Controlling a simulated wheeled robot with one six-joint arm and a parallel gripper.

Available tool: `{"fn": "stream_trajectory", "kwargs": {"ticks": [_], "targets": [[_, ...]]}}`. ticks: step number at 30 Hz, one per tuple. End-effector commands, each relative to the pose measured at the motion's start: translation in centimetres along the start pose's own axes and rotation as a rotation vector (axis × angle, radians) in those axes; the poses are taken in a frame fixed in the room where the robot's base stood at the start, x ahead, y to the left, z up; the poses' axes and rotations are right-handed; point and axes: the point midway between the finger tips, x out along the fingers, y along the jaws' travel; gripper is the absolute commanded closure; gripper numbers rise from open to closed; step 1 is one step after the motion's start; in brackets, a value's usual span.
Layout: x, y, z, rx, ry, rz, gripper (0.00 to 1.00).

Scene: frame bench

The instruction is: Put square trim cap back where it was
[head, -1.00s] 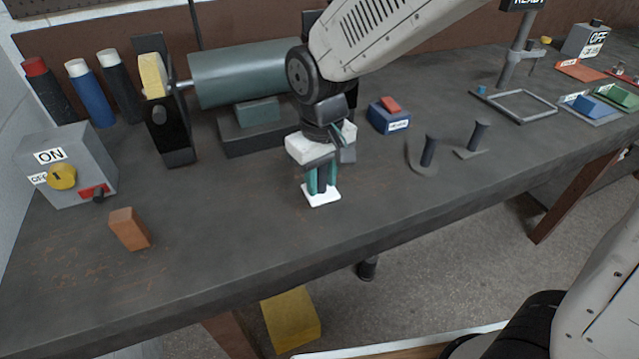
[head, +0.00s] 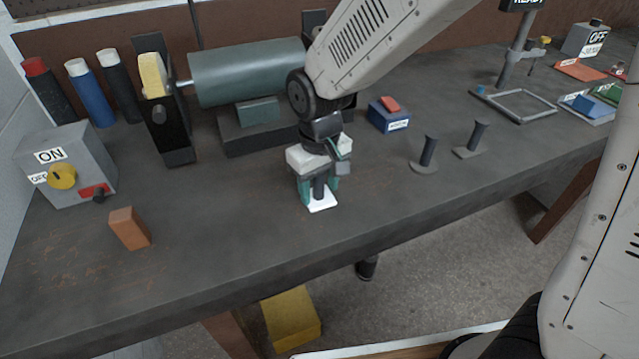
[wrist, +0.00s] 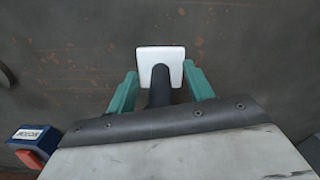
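The square trim cap (head: 322,204) is a white square plate with a dark upright post. It appears to rest flat on the bench near its front edge, below my gripper (head: 320,192). In the wrist view the white plate (wrist: 160,57) lies just beyond the fingertips, and its dark post (wrist: 158,88) stands between the teal fingers. My gripper (wrist: 160,88) is open there, with a visible gap on each side of the post. The post's upper end is hidden by my gripper.
Two dark posts on dark bases (head: 426,155) (head: 471,140) stand to the right. A blue block with a red top (head: 388,117) sits behind. An orange block (head: 130,229) and a grey switch box (head: 90,150) are at left. The bench (head: 230,215) around the cap is clear.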

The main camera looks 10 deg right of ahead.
Motion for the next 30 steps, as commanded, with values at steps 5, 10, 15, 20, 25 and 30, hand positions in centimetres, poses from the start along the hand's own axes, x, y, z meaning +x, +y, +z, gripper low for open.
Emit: {"fn": "stream_trajectory", "kwargs": {"ticks": [5,10,15,20,25,30], "targets": [[0.0,0.0,0.0,0.000,0.000,0.000,0.49],[-0.8,0.0,-0.1,0.000,0.003,0.000,0.49],[-3.9,0.0,-0.1,0.000,0.006,0.000,0.49],[-7.5,0.0,-0.1,0.000,0.006,0.000,0.49],[-10.5,0.0,-0.1,0.000,0.004,0.000,0.49],[-12.1,0.0,0.0,0.000,0.002,0.000,0.49]]}}
